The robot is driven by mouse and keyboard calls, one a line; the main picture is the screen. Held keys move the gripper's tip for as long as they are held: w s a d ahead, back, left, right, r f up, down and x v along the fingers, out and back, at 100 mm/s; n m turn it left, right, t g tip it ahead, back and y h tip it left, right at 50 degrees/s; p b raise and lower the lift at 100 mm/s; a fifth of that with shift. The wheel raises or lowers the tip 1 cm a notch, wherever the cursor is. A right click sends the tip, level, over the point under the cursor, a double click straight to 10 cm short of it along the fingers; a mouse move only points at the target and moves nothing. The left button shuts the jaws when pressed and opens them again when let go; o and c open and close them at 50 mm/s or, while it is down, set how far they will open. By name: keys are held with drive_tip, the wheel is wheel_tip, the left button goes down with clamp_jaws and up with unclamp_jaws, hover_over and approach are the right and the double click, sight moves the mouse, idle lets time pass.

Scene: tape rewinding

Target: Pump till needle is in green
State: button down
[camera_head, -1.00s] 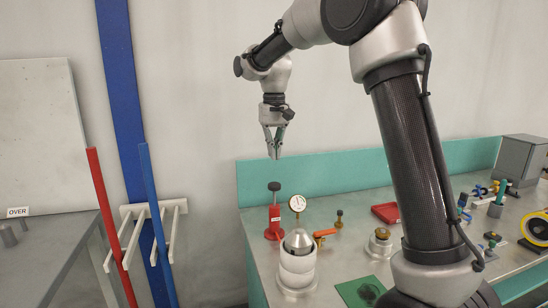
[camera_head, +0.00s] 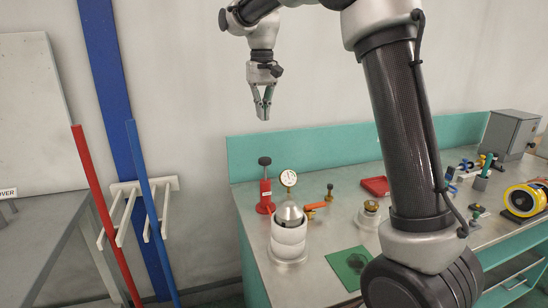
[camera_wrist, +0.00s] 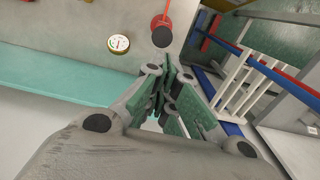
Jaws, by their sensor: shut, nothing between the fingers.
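The red pump (camera_head: 265,197) stands upright on the bench, with a black round knob (camera_head: 265,161) on top. The wrist view also shows the knob (camera_wrist: 162,37) just beyond the fingertips. The round gauge (camera_head: 288,178) is right of the pump, above a white cylinder with a metal cone top. In the wrist view the gauge (camera_wrist: 118,44) has a white face with some green; I cannot tell where its needle points. My gripper (camera_head: 263,117) points down, above the knob and apart from it. It is shut and empty; the wrist view shows its fingers (camera_wrist: 167,66) together.
An orange-handled valve (camera_head: 316,206), a brass-topped fitting (camera_head: 371,206) and a red tray (camera_head: 376,186) lie to the right. A green plate (camera_head: 350,262) is nearer. A teal back panel (camera_head: 310,152) rises behind. Red (camera_head: 105,215) and blue poles (camera_head: 150,210) lean left of the bench.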

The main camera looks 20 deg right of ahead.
sight(264, 157)
wheel_tip(264, 157, up, 2)
drive_tip(key=shift+r, duration=0.15)
wheel_tip(264, 157, down, 14)
drive_tip(key=shift+f, duration=0.1)
idle(0.5)
drive_tip(key=shift+s+f, duration=0.1)
drive_tip(key=shift+f, duration=2.2)
